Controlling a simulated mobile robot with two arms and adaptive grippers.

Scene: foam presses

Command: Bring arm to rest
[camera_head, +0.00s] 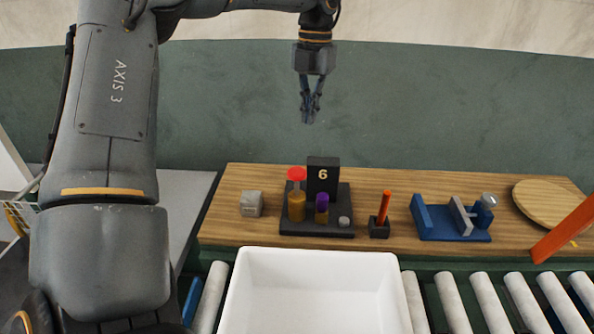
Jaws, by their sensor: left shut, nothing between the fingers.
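My left arm (115,110) comes in from the left, large in the foreground, and reaches across the top of the head view. Its gripper (309,120) points down in front of the green wall, above and behind the wooden bench. The fingers are shut with nothing between them, and they touch nothing. My right gripper is not in view.
A white bin (315,262) sits on rollers in front.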

